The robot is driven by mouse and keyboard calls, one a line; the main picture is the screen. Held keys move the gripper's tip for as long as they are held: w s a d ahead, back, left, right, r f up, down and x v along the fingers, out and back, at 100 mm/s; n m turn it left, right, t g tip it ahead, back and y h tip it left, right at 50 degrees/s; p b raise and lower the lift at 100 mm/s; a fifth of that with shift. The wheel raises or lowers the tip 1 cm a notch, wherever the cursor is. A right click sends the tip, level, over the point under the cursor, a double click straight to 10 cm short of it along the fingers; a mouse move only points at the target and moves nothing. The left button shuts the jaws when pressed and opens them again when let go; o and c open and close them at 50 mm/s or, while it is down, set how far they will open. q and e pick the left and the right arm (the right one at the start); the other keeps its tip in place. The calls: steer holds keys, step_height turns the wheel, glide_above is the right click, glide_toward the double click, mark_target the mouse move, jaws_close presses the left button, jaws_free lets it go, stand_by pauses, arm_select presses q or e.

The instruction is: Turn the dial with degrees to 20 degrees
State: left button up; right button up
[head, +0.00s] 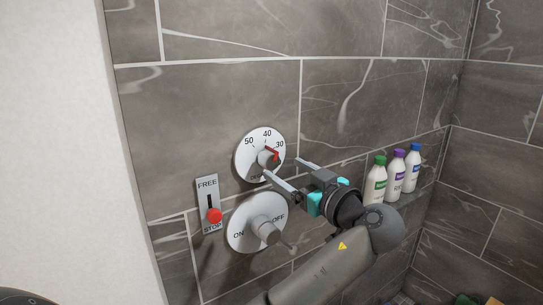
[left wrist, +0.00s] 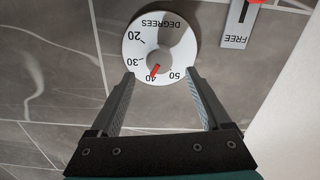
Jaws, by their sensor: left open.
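The degrees dial (head: 247,160) is a round white plate on the tiled wall, with a grey centre knob and a red pointer (head: 272,153). In the left wrist view the dial (left wrist: 182,42) appears upside down, and its red pointer (left wrist: 154,70) points close to the 40 mark; 20, 30 and 50 are also readable. My left gripper (head: 283,167) is open in front of the dial, its fingers toward the wall. In the left wrist view its fingertips (left wrist: 161,74) lie either side of the dial's lower part, with nothing between them. Contact cannot be told.
Below the degrees dial is an ON/OFF dial (head: 243,225) with a protruding knob. A FREE/STOP slider (head: 208,190) with a red knob is to the left. Several bottles (head: 376,182) stand on a ledge at right. A white wall edge (head: 60,150) borders the left.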

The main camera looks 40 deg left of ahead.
mark_target(273, 162)
arm_select(q)
steer(key=p+x, duration=0.1)
steer(key=x, duration=0.5)
steer(key=shift+w+a+f, duration=0.1)
steer(key=shift+a, duration=0.25)
jaws_close()
stand_by(0.3)
